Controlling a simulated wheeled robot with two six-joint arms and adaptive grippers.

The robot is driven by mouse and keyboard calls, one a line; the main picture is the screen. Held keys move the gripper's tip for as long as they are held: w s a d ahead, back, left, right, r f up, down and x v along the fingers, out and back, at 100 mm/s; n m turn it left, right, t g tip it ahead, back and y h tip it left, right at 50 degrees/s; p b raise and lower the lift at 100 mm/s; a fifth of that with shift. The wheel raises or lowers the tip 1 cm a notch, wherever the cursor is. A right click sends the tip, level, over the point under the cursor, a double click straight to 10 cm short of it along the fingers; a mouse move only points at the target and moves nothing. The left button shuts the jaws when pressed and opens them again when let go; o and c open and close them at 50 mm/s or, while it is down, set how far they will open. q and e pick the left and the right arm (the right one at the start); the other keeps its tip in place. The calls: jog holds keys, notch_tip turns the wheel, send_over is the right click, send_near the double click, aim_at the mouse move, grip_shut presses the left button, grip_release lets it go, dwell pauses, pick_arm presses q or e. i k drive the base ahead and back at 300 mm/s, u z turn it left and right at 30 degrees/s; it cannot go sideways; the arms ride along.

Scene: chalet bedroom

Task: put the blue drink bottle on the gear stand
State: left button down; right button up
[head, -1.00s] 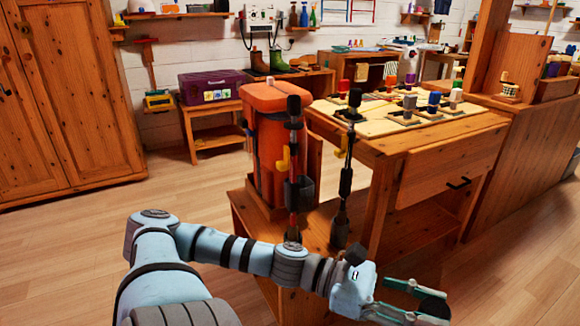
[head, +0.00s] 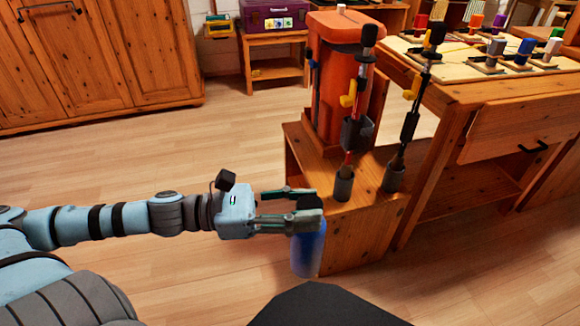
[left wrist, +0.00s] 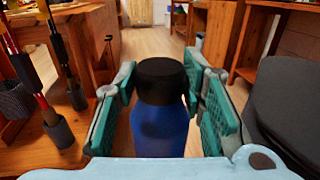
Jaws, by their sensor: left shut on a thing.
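The blue drink bottle (head: 308,250) has a black cap and hangs upright in my left gripper (head: 303,205). The fingers are shut on it around the cap. The left wrist view shows the cap and blue body (left wrist: 160,130) between the green finger pads. The gear stand (head: 345,228) appears to be the low wooden stand just right of the bottle. In the head view the bottle overlaps the stand's left front edge; I cannot tell whether they touch. My right gripper is not in view.
An orange pack (head: 335,85) stands at the stand's back. Two upright poles rest in dark cups (head: 344,184) on its top. Some bare wood shows at the front left. A wooden workbench (head: 490,95) adjoins at right. The floor at left is clear.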

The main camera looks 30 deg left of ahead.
aim_at(321, 174)
jog(key=u, duration=0.5)
jog(key=i, duration=1)
